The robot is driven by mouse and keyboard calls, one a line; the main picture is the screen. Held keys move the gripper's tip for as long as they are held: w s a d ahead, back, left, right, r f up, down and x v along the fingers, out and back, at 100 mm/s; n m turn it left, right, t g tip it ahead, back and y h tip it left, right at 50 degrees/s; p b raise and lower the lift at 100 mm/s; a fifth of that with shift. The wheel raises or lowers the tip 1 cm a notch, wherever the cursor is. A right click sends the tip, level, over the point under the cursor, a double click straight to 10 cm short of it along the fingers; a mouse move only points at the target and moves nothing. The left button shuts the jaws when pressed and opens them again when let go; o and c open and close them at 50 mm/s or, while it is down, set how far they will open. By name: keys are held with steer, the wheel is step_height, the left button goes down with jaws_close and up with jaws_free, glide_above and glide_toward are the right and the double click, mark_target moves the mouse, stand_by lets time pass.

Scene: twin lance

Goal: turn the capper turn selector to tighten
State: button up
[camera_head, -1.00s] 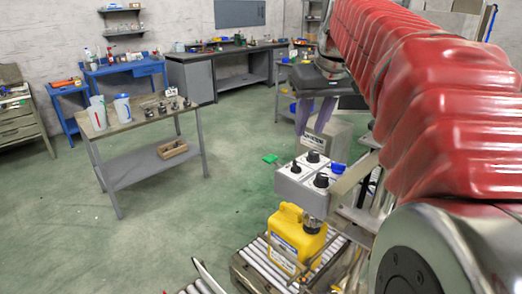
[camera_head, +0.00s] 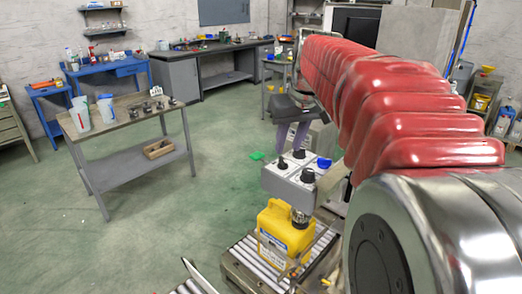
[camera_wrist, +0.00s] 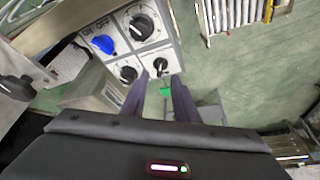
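The capper's grey control box (camera_head: 278,186) stands above a roller conveyor and carries several knobs. The wrist view shows a large black knob (camera_wrist: 141,26), a blue knob (camera_wrist: 103,44) and two smaller black knobs, one at the lower left (camera_wrist: 128,74) and one at the lower right (camera_wrist: 158,64).
A yellow canister (camera_head: 284,232) stands on the roller conveyor (camera_head: 240,262) below the box. A workbench (camera_head: 128,113) with jugs stands at the left. The green floor between bench and conveyor is clear.

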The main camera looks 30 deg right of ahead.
mark_target(283, 160)
steer(key=x, duration=0.5)
steer(key=shift+f, duration=0.4)
steer(key=shift+c, duration=0.7)
jaws_close()
